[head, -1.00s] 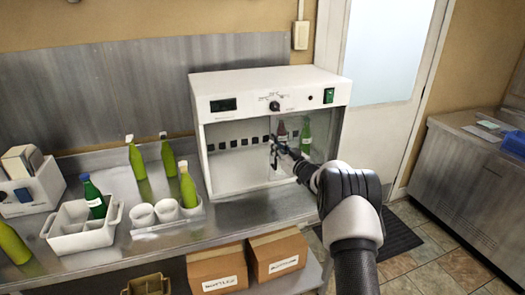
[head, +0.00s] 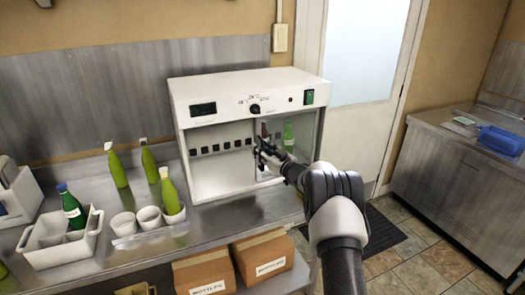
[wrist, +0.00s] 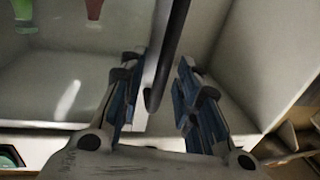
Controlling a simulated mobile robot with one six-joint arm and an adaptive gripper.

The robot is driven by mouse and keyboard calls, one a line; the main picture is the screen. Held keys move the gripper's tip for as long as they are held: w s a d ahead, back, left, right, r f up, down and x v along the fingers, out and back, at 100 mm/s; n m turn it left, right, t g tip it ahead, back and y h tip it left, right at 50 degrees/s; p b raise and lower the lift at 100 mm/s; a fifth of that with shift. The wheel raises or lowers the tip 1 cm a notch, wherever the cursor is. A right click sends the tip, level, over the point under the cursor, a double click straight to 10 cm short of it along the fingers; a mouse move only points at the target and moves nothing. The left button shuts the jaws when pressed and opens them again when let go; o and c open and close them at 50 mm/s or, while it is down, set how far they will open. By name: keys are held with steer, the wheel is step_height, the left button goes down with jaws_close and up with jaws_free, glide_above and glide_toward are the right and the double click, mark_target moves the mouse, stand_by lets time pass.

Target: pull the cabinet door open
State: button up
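The white cabinet (head: 235,87) stands on the steel counter, with a knob, a dark display and a green switch on its top panel. Its front shows a clear glass pane (head: 290,160) on the right, with bottles behind it. I cannot tell from the head view how far ajar the door is. My gripper (head: 264,153) is at the cabinet front, near the middle. In the wrist view, a dark bar handle (wrist: 166,55) lies between the two fingers of my gripper (wrist: 158,95). Gaps show on both sides of the bar, so the fingers look open around it.
Green bottles (head: 118,168), white cups (head: 149,217) and a white caddy (head: 92,228) stand on the counter to the left. Cardboard boxes (head: 262,257) sit on the shelf below. A steel bench (head: 430,180) with a blue bin (head: 501,140) stands right. Tiled floor lies between.

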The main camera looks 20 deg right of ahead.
steer(key=s+d, duration=0.2)
steer(key=s, duration=0.9)
steer(key=shift+s+d, duration=0.15)
steer(key=shift+s, duration=0.25)
